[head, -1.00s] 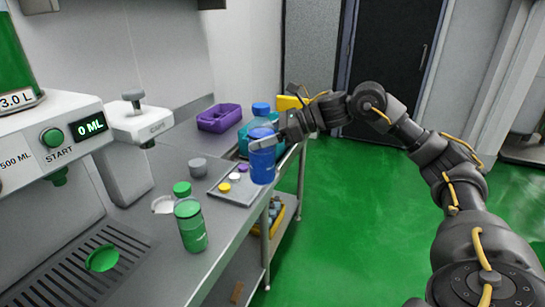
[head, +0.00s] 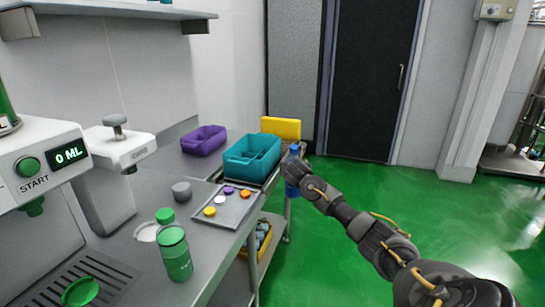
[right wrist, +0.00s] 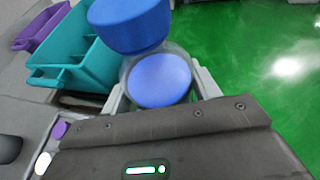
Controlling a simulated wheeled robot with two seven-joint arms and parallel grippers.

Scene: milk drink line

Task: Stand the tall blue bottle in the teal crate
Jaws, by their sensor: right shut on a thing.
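The tall blue bottle (head: 292,189) is in my right gripper (head: 298,168), upright or nearly so, at the right of the teal crate. In the right wrist view its blue cap (right wrist: 130,22) and translucent shoulder (right wrist: 160,82) show between the fingers, with my right gripper (right wrist: 160,95) shut around it. The teal crate (head: 245,176) stands on the far part of the counter, and its visible compartments look empty. It is also at the upper left of the right wrist view (right wrist: 75,75). The bottle is outside the crate, by the counter's right edge. My left gripper is not in view.
A purple bin (head: 203,141) stands left of the crate, and a yellow object (head: 281,128) is behind it. A tray (head: 234,211) with several coloured caps lies in front. A green bottle (head: 175,255) stands nearer. Open green floor lies to the right.

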